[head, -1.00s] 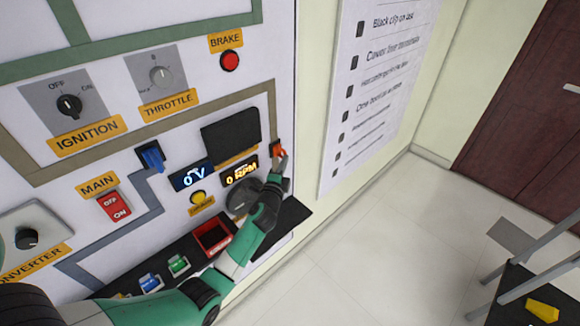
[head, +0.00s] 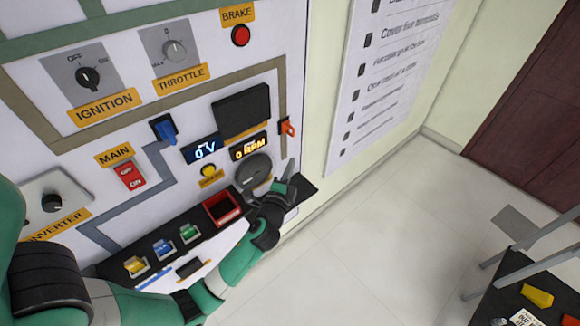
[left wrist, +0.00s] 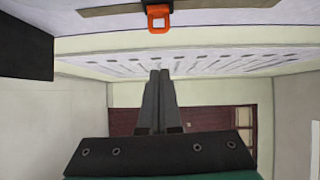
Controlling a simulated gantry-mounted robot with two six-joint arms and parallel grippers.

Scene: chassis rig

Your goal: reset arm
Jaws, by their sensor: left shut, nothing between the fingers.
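My left gripper (head: 289,178) is shut and empty, with its green and black arm coming in from the lower left of the head view. It is in front of the lower right part of the control panel (head: 90,150), below an orange clip (head: 288,128) at the panel's right edge. The gripper and the clip are apart. In the left wrist view the closed fingers (left wrist: 160,75) point ahead, and the orange clip (left wrist: 158,18) is at the top. My right gripper is not in view.
A black shelf (head: 300,192) with a red bin (head: 222,207) and several coloured pieces juts from the panel's bottom. A white checklist (head: 385,80) hangs on the wall to the right. A dark table with a yellow piece (head: 537,295) stands at lower right.

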